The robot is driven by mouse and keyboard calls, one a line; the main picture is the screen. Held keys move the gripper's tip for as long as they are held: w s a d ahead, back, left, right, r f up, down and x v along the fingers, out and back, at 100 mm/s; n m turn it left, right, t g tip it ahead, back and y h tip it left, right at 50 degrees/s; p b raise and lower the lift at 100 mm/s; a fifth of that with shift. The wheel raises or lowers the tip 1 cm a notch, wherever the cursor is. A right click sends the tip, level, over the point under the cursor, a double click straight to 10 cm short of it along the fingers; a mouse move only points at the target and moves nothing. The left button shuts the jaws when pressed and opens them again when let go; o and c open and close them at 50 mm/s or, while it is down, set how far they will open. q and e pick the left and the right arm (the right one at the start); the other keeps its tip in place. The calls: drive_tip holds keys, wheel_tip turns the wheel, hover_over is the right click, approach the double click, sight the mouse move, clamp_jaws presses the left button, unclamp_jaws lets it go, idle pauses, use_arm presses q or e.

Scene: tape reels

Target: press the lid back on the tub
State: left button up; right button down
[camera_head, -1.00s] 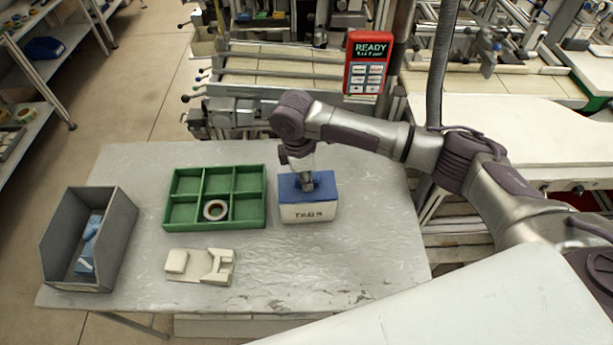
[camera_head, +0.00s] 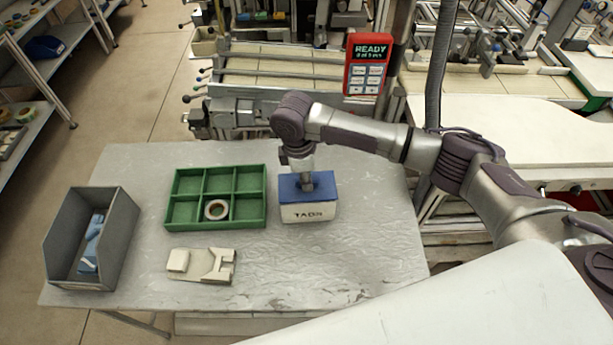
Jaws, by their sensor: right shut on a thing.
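The tub (camera_head: 308,213) is a white box with dark lettering on its front, standing on the grey table. Its blue lid (camera_head: 292,194) lies on top of the tub and looks level; whether it is fully seated I cannot tell. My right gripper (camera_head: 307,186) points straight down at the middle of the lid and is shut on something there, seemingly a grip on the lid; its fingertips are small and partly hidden. My left gripper is not in view.
A green six-compartment tray (camera_head: 235,224) left of the tub holds a tape reel (camera_head: 216,209) in its front middle compartment. A cream fixture (camera_head: 201,277) lies in front. A grey bin (camera_head: 66,273) with blue items stands at far left. A red panel (camera_head: 367,63) reads READY.

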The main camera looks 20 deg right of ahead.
drive_tip(key=shift+f+p, duration=0.45)
drive_tip(key=shift+p, duration=0.2)
idle(1.2)
drive_tip(key=shift+p, duration=0.4)
idle(0.3)
idle(0.4)
drive_tip(key=c, duration=0.5)
unclamp_jaws()
drive_tip(key=shift+r, duration=0.1)
wheel_tip(320, 180, up, 5)
drive_tip(key=p, duration=0.5)
drive_tip(key=shift+f, duration=0.2)
drive_tip(key=shift+r, duration=1.1)
